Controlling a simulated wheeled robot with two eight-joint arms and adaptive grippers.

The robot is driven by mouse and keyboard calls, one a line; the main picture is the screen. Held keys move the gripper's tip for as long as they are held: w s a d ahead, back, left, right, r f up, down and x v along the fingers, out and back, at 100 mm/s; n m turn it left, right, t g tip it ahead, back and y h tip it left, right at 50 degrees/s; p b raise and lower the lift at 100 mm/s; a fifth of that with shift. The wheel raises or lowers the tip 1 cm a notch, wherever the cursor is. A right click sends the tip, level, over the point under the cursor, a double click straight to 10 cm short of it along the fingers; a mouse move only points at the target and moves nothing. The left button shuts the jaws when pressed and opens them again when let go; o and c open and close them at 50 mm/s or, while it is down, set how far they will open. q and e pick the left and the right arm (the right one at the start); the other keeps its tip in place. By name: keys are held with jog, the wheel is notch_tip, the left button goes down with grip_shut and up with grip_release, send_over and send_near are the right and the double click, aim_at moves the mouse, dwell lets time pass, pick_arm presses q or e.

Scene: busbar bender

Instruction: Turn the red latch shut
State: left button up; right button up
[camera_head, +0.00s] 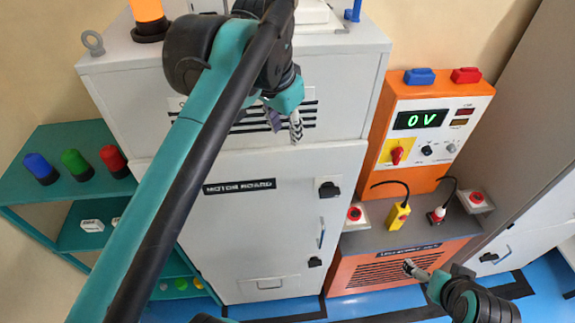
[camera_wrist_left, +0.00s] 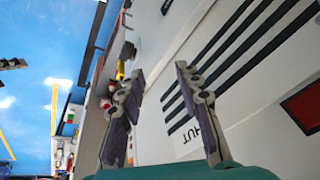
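A red rotary handle (camera_head: 397,155), the likeliest red latch in view, sits on a yellow plate on the orange power unit (camera_head: 386,128). Its exact turn position is too small to tell. My left gripper (camera_head: 284,122) is in front of the grey cabinet's upper vent slots, left of the orange unit and apart from the handle. In the left wrist view its two fingers (camera_wrist_left: 158,85) stand wide apart with nothing between them. My right gripper (camera_head: 412,268) is low in front of the orange lower box; its fingers are too small to judge.
The grey cabinet (camera_head: 270,220) has black knobs and a door handle. A yellow control box (camera_head: 398,216) and red buttons stand on the ledge below the orange unit. A green shelf (camera_head: 60,145) with coloured lamps is at left. My left arm crosses the view.

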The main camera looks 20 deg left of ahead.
pick_arm(q)
jog(key=shift+n+t, duration=0.3)
jog(key=shift+n, duration=0.1)
jog(key=f+b, duration=0.1)
jog(key=f, duration=0.4)
jog(key=f+b, duration=0.1)
jog(key=f, duration=0.2)
jog(key=shift+s+d+b, duration=0.3)
jog(key=shift+d+b, duration=0.05)
jog(key=shift+d, duration=0.05)
